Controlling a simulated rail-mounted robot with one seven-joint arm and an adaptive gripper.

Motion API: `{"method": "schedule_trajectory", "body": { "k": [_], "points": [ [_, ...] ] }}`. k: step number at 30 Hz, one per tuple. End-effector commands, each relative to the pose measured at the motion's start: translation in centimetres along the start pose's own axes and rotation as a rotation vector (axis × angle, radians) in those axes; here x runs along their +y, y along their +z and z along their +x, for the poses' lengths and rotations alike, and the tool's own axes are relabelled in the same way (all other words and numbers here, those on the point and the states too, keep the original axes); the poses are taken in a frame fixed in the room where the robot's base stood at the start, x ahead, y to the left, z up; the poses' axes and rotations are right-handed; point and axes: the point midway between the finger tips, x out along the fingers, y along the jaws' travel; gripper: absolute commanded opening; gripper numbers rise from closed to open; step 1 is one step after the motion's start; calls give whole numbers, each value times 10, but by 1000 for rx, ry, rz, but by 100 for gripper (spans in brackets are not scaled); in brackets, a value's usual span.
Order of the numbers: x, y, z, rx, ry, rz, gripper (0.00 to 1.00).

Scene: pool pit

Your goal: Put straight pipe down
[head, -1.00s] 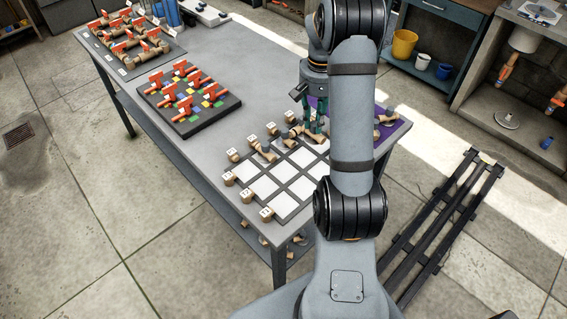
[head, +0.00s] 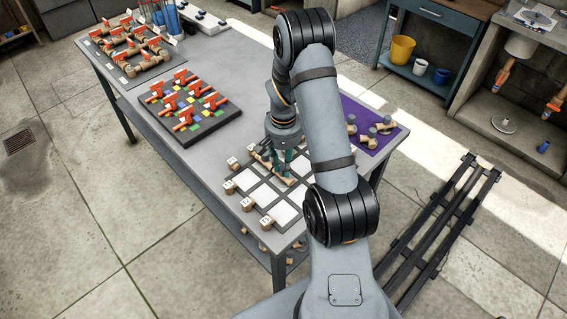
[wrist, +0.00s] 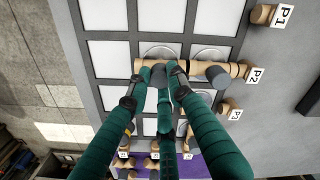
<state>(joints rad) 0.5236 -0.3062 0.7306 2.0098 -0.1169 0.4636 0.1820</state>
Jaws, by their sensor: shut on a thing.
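My gripper (wrist: 160,74) has its green fingers closed on a tan straight pipe, low over the white-celled grid board. In the wrist view the tan pipework (wrist: 195,67) runs sideways across the upper middle of the board (wrist: 112,15), towards the P2 block (wrist: 254,75). A grey stub (wrist: 216,75) shows on its right part. The fingers hide part of the pipe, and I cannot tell whether it touches the board. In the head view my gripper (head: 284,165) is over the board's back part, with a tan end (head: 291,182) showing below it.
Labelled tan blocks, such as P1 (wrist: 263,14) and P3 (wrist: 224,109), line the board's edge. A purple mat (head: 376,139) with several grey-topped fittings lies to the right. A dark tray (head: 166,124) of red-handled valves is behind. Bare table lies left of the board.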

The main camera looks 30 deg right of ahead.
Motion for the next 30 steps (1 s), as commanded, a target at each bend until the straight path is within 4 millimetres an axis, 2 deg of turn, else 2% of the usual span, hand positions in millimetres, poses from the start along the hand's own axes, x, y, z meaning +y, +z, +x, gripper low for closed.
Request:
{"method": "schedule_trajectory", "body": {
  "k": [9, 10, 19, 30],
  "points": [
    [0, 0, 5, 1, 0, 0, 0],
    [0, 0, 4, 0, 0, 0, 22],
    [0, 0, 3, 0, 0, 0, 39],
    [0, 0, -4, 0, 0, 1, 39]
  ]
}}
